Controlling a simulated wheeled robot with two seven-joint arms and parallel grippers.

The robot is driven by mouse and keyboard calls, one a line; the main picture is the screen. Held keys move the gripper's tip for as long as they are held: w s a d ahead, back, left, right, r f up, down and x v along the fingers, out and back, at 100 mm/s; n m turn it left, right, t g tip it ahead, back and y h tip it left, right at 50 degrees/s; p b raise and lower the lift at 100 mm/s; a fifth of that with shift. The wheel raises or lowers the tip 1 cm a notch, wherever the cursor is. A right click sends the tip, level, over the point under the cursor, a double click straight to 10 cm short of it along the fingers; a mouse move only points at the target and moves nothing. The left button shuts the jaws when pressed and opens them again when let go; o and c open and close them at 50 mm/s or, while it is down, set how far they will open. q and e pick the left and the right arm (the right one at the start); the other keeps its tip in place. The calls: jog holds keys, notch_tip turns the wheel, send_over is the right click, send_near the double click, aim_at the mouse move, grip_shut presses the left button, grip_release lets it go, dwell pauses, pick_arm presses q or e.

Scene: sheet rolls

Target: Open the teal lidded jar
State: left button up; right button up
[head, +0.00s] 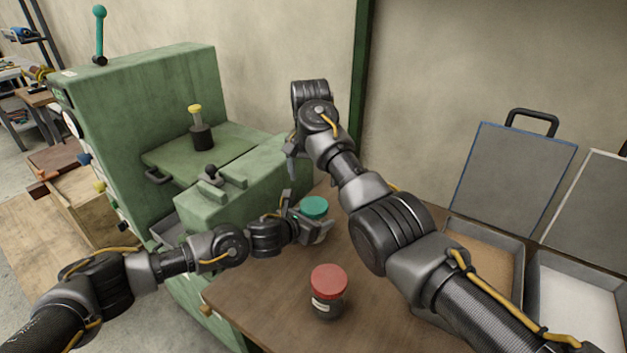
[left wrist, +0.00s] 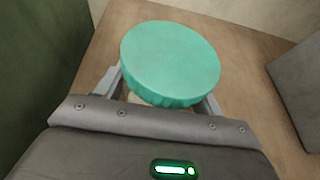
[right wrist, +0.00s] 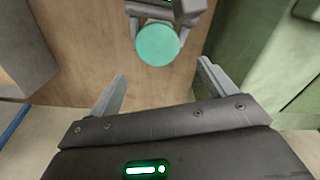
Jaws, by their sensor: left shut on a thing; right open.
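The teal lidded jar (head: 314,208) stands upright on the wooden table, beside the green machine, with its teal lid on. In the left wrist view the lid (left wrist: 170,62) fills the middle, and most of the jar body is hidden beneath it. My left gripper (head: 312,230) is shut on the jar's body, with one finger on each side below the lid. My right gripper (head: 290,158) is open and empty, raised above and behind the jar. In the right wrist view the lid (right wrist: 158,44) shows beyond and between the open fingers (right wrist: 160,85), apart from them.
A red-lidded jar (head: 328,290) stands near the front of the table (head: 262,290). The green machine (head: 240,190) is at the left. Two trays (head: 520,246) with upright panels (head: 510,170) are at the right. My right forearm crosses above the table.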

aim_at(314, 204)
jog(key=shift+r+m, duration=0.25)
jog(key=shift+m, duration=0.45)
jog(key=shift+s+d+f+m, duration=0.2)
jog(key=shift+f+m, duration=0.2)
jog(key=shift+m, duration=0.7)
jog(key=shift+a+f, duration=0.1)
jog(key=shift+f, duration=3.9)
jog(key=shift+c, duration=0.2)
jog(key=c, duration=0.9)
jog(key=shift+n, duration=1.2)
jog(key=shift+c, duration=0.3)
